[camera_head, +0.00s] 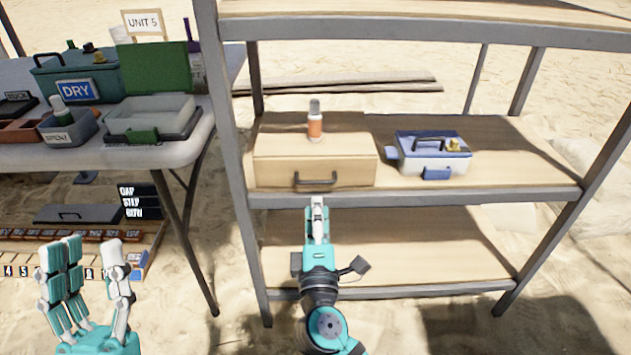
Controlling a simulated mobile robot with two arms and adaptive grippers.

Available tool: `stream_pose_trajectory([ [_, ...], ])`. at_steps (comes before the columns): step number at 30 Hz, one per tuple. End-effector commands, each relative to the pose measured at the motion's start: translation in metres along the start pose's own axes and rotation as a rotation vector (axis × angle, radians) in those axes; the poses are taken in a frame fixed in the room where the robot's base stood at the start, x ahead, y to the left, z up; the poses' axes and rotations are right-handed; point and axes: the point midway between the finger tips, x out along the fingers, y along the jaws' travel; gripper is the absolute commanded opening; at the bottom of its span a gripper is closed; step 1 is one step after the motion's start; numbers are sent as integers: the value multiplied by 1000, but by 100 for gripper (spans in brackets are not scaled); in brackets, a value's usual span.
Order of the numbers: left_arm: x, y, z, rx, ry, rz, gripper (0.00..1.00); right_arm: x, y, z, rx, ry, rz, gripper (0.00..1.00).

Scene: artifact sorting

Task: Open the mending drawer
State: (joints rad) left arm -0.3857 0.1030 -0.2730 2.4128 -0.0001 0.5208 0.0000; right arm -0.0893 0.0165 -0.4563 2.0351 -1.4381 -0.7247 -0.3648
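A plain wooden drawer box (275,172) sits on the middle shelf at its left, with a dark bar handle (316,183) low on its front. Its front looks closed, and no label shows on it. My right gripper (318,205) points at the shelf from the front, its fingertips just below the handle in the picture. A gap shows between fingertips and handle. Its fingers are seen nearly end to end, so their opening is unclear. My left gripper (92,262) is at the lower left with its fingers up and spread apart, empty.
An orange and white bottle (315,124) stands on the drawer box. A blue and white case (432,160) is to its right on the shelf (520,180). A metal shelf post (232,150) stands left. A table (90,155) with labelled bins is further left.

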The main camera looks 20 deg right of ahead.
Motion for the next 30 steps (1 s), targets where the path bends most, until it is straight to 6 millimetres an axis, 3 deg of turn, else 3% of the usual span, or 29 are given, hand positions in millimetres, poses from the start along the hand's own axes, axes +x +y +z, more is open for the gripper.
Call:
stream_pose_trajectory([
  [6,-1,0,0,0,3,0,40,46,0,0,0,0,3,19],
  [12,-2,0,-5,-1,29,0,40,70,0,0,-1,0,1,19],
  [24,-1,1,-8,-2,46,1,40,77,-1,0,0,1,-1,19],
  [28,-1,1,-8,-2,48,2,40,77,-1,0,0,1,-1,2],
  [30,-1,1,-8,-2,48,2,40,77,-1,0,0,1,-1,0],
])
